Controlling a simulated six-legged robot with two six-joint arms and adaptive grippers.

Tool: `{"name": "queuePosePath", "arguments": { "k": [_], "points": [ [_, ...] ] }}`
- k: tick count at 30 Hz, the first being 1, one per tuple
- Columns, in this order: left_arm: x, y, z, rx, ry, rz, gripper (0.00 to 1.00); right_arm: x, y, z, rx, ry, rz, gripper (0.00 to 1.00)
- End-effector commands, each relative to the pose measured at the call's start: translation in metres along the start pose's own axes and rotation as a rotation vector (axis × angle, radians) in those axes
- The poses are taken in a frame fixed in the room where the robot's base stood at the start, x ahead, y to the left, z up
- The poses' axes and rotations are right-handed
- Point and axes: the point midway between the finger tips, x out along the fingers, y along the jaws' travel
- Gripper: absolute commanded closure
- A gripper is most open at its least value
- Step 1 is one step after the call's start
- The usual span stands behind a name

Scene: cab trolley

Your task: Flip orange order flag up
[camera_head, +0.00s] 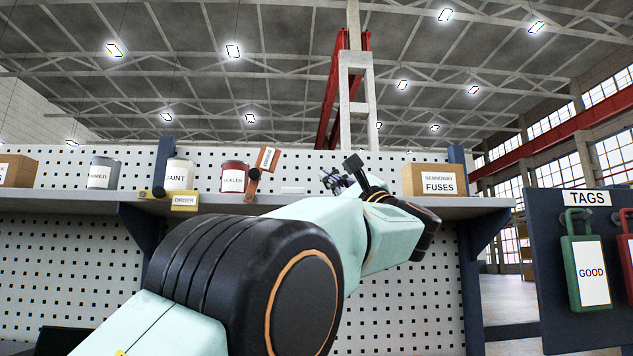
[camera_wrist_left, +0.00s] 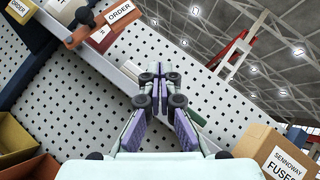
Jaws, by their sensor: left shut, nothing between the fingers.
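The orange order flag (camera_head: 266,160) is on the shelf's front edge in the head view, in front of the red sealer can. It points up from its dark pivot, leaning a little to the right. My right gripper is not in view.
A yellow order flag (camera_head: 184,201) lies level left of the orange one. Several cans, including the sealer can (camera_head: 233,177), stand on the shelf (camera_head: 60,199). A fuses box (camera_head: 436,181) stands right of my gripper. A tag board (camera_head: 588,235) is at the far right.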

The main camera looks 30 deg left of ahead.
Motion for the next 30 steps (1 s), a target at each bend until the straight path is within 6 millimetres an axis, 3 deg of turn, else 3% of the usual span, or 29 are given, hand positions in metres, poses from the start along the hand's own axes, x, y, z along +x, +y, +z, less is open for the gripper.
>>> {"name": "queuePosePath", "arguments": {
  "k": [3,9,30],
  "points": [
    [-0.015,-0.008,0.003,-0.002,-0.001,-0.002,1.00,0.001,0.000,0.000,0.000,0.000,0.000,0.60],
    [-0.025,-0.012,0.003,-0.002,-0.001,0.000,1.00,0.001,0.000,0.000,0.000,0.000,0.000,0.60],
    [-0.026,-0.014,0.002,-0.002,0.000,-0.001,1.00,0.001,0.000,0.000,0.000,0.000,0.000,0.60]
  ]
}}
